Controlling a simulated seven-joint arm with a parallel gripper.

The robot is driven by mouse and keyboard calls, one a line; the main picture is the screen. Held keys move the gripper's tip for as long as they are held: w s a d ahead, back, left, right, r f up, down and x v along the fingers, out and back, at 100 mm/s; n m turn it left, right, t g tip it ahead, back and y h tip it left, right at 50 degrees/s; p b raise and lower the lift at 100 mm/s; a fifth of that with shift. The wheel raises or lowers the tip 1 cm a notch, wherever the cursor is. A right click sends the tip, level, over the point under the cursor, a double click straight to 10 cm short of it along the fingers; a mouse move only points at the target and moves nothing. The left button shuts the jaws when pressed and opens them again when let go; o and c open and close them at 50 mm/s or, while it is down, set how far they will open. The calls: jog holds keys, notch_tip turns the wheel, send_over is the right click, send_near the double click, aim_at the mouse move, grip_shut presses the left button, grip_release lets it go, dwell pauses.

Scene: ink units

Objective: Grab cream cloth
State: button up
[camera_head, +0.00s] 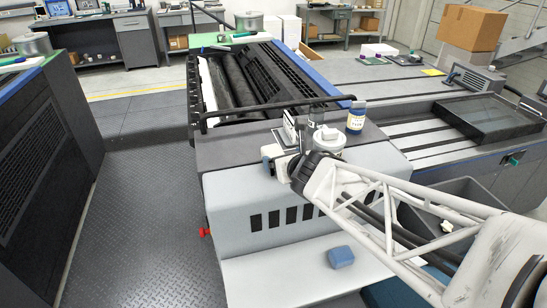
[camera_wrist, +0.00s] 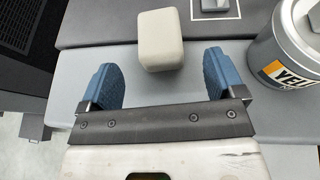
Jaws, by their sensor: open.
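The cream cloth (camera_wrist: 162,40) shows in the wrist view as a small rounded cream block on the grey machine top. It lies just beyond and partly between the two blue fingers of my gripper (camera_wrist: 159,74). The fingers stand apart on either side, with a gap to the cloth, and nothing is held. In the head view my gripper (camera_head: 280,156) is over the near end of the press top, partly hidden by its own wrist. I cannot clearly make out the cream cloth in that view.
A tin with a yellow label (camera_wrist: 290,50) stands close to the right finger. A grey block (camera_wrist: 213,5) lies beyond the cloth. In the head view a dark blue bottle (camera_head: 356,118) stands on the press and a blue block-like cloth (camera_head: 341,257) lies on the lower ledge.

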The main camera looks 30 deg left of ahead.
aim_at(274, 152)
jog(key=shift+x, duration=1.15)
jog(key=shift+a+f, duration=0.1)
jog(key=shift+a, duration=0.05)
jog(key=shift+x, duration=2.45)
jog(key=c, duration=1)
jog(key=shift+r, duration=0.25)
jog(key=shift+r, duration=1.65)
jog(key=s+d+r, duration=0.1)
jog(key=s+d, duration=1)
jog(key=shift+s+r, duration=0.25)
